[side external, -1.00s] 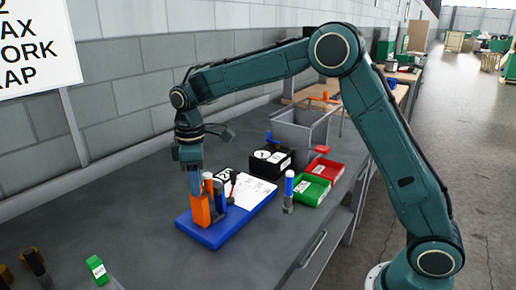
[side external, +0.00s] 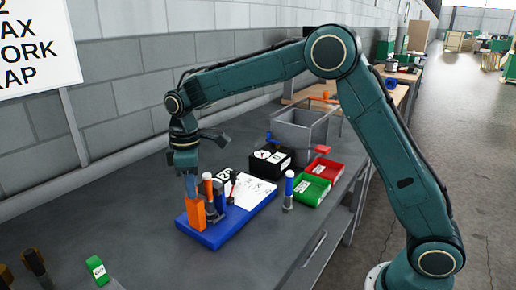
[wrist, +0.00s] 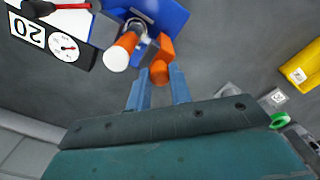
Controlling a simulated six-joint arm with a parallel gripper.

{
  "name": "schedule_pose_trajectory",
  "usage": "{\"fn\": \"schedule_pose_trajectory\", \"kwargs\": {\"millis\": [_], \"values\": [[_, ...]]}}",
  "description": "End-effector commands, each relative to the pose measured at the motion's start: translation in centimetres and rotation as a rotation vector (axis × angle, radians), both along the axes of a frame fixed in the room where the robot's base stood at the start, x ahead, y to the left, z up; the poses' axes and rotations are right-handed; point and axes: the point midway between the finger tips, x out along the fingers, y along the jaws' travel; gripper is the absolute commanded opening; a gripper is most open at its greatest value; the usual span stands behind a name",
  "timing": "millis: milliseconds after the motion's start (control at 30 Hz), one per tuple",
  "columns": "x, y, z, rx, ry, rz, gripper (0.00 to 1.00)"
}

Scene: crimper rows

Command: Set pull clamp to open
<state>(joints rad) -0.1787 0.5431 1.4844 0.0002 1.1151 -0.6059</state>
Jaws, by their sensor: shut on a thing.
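The pull clamp is on a blue base plate (side external: 232,234) on the grey bench, with an orange part (side external: 197,214) at the plate's left end. In the wrist view this orange part (wrist: 161,70) shows a rounded end at the fingertips. My gripper (side external: 191,186) points down, with its blue fingers at the top of the orange part. In the wrist view the fingers (wrist: 158,78) flank the rounded end and are shut on it; exact contact is hard to see. A grey metal body with an orange, white-ended handle (wrist: 124,50) is close beside it.
A blue-and-white cylinder (side external: 289,190) stands right of the plate. Black boxes (side external: 268,159), a red bin (side external: 324,168), a green bin (side external: 306,189) and a grey bin (side external: 299,130) are behind.

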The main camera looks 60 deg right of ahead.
Motion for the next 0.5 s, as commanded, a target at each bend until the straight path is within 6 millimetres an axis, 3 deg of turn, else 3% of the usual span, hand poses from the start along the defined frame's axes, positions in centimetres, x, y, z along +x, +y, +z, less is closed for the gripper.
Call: {"fn": "schedule_pose_trajectory", "kwargs": {"millis": [100,367,400,500], "values": [[0.04,1.11,0.11,0.001,-0.004,0.003,0.00],[0.04,1.36,0.14,0.003,-0.004,0.008,0.00],[0.02,1.41,0.14,0.003,-0.004,0.009,0.29],[0.02,1.33,0.12,0.002,-0.004,0.007,0.43]]}}
